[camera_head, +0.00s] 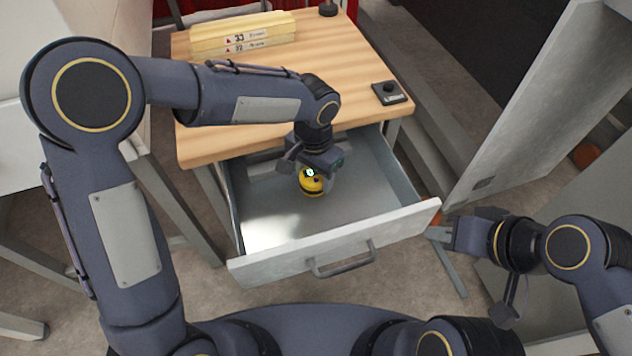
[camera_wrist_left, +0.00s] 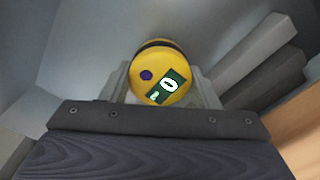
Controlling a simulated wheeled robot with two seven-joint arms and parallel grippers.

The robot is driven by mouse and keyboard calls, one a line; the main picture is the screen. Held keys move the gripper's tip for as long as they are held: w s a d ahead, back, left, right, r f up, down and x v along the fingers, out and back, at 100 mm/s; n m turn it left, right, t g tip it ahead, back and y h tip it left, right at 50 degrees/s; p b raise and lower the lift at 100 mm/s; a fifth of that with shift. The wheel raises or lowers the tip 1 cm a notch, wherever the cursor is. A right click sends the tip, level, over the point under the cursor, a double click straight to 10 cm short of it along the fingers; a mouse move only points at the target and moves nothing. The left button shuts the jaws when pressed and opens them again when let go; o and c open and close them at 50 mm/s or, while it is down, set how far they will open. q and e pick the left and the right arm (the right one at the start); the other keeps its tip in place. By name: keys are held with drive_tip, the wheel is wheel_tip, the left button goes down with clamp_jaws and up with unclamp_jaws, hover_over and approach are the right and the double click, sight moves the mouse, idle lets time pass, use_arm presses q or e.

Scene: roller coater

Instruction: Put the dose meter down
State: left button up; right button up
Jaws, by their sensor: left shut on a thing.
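The dose meter (camera_head: 312,182) is a small round yellow device with a black band and a small display. My left gripper (camera_head: 318,166) is shut on it and holds it inside the open drawer (camera_head: 270,205). In the left wrist view the dose meter (camera_wrist_left: 162,75) sits between the fingers, its green display and a dark button facing the camera. I cannot tell whether it touches the drawer floor. My right gripper (camera_head: 440,234) is to the right of the drawer front, away from the dose meter; whether its jaws are open is unclear.
The drawer is pulled out from a wooden table (camera_head: 350,60), its handle (camera_head: 342,262) facing me. Yellow boxes (camera_head: 243,34) stand at the table's back left, and a small black device (camera_head: 389,93) lies at its right edge. A grey cabinet door (camera_head: 530,100) stands at right.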

sight(316, 184)
use_arm(q)
drive_tip(key=shift+d+f, duration=0.25)
drive_tip(key=shift+f, duration=0.1)
drive_tip(key=shift+w+f, duration=0.1)
drive_tip(key=shift+f, duration=1.4)
drive_tip(key=shift+f+b, duration=0.2)
drive_tip(key=shift+b, duration=0.2)
drive_tip(key=o, duration=1.1)
drive_tip(key=shift+r, duration=0.15)
